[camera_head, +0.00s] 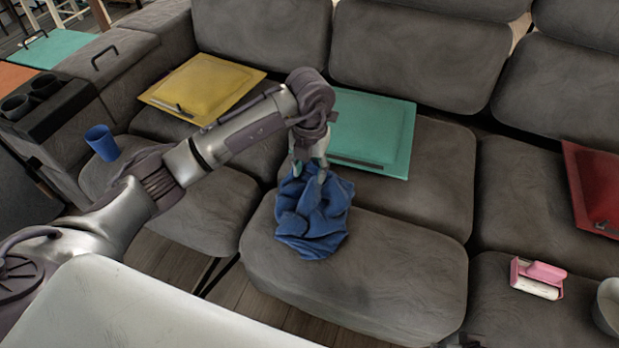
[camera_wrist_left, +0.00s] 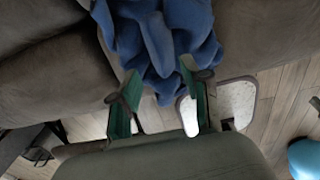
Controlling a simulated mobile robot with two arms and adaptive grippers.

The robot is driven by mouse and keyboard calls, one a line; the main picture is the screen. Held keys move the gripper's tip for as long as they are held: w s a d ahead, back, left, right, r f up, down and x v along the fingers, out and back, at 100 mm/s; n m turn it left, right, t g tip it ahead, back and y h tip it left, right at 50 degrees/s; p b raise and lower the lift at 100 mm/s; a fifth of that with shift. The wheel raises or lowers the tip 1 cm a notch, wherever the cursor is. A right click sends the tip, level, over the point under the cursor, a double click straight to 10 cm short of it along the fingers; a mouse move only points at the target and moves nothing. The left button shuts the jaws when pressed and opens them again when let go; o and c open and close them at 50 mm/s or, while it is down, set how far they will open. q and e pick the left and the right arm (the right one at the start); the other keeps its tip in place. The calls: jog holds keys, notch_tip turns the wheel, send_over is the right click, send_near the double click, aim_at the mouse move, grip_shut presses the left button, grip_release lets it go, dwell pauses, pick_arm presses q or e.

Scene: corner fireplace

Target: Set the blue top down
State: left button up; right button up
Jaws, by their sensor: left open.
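The blue top (camera_head: 318,228) is a crumpled heap of cloth on the front middle seat cushion of the grey sofa (camera_head: 370,285). My left gripper (camera_head: 308,172) is right at the upper end of the top, pointing down at it. In the left wrist view the left gripper's two green fingers (camera_wrist_left: 158,98) are spread apart, and the blue top (camera_wrist_left: 165,35) lies just beyond and partly between their tips. I cannot tell whether the cloth touches the fingers.
A teal cushion or tray (camera_head: 375,125) lies behind the gripper, a yellow one (camera_head: 205,85) to the left and a red one (camera_head: 600,185) to the right. A blue cup (camera_head: 102,143) stands at left. A pink-and-white item (camera_head: 538,278) lies at right. The front cushion beside the top is clear.

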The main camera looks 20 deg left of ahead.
pick_arm(q)
notch_tip(320, 180, up, 6)
jog(key=shift+r+p, duration=0.2)
jog(key=shift+p, duration=0.2)
pick_arm(e)
jog(key=x, duration=0.4)
jog(key=shift+s+f, duration=0.2)
